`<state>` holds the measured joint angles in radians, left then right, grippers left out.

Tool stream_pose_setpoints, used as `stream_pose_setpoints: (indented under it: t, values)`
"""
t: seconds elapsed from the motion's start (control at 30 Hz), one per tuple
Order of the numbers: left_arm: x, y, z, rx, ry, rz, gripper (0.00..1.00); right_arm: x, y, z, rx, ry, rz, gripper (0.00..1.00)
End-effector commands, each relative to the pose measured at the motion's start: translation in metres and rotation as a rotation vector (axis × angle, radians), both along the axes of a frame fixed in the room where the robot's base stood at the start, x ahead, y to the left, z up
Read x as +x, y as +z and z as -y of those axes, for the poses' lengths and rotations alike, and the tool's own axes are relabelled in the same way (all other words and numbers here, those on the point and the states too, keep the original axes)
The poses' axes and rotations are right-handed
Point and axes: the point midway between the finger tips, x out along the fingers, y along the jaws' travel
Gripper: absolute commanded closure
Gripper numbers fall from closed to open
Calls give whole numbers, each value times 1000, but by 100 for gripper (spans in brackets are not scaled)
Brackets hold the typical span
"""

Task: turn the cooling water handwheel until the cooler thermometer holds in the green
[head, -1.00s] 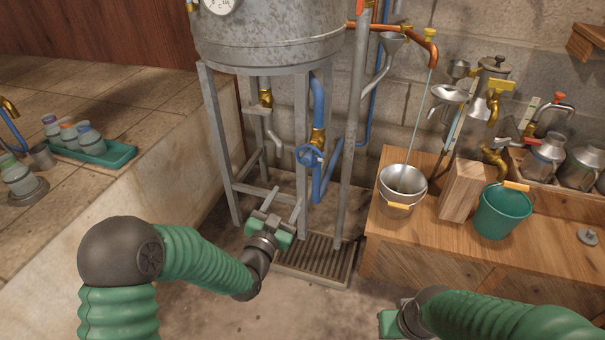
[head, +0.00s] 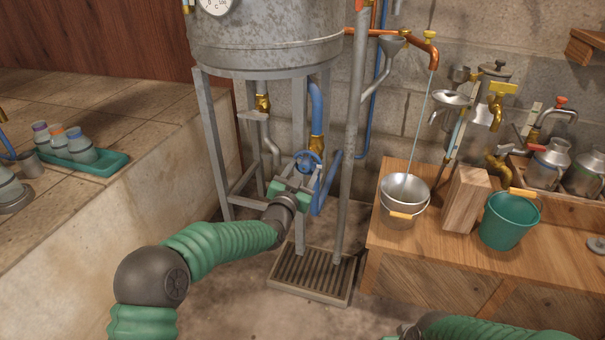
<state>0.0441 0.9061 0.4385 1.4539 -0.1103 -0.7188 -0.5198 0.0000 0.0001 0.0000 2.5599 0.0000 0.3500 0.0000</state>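The blue cooling water handwheel (head: 309,159) sits on the blue pipe below the metal tank (head: 265,45), under a brass fitting. My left gripper (head: 308,171) is right at the handwheel, in front of it and partly covering its lower part. Its fingers look apart; I cannot tell whether they touch the rim. A round white dial (head: 215,5) on the tank is cut off by the top edge, and its reading and any green band cannot be made out. My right gripper (head: 392,337) barely shows at the bottom edge, its fingers out of frame.
Grey stand legs (head: 347,150) flank the handwheel, above a floor grate (head: 310,284). To the right a wooden bench (head: 440,262) holds a metal bucket (head: 404,213), a wooden block (head: 465,200) and a green bucket (head: 508,222). A stone ledge (head: 60,245) lies left.

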Motion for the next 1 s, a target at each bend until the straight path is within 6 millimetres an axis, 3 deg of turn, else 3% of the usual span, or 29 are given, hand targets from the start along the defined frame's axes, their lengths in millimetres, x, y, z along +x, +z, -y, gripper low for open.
stream_pose_setpoints:
  t: [0.07, 0.4, 0.73, 1.0]
  values:
    - [0, 0, 0, 0, 0, 0, 56, 0, 0, 0, 0, 0, 0, 66]
    - [0, 0, 0, 0, 0, 0, 100, 0, 0, 0, 0, 0, 0, 66]
    - [-1, 0, 0, -22, -1, -7, 100, 0, 2, 0, 0, 0, 0, 66]
    - [-1, 1, 0, -145, -1, -50, 100, 0, 12, 0, 0, 0, 0, 66]
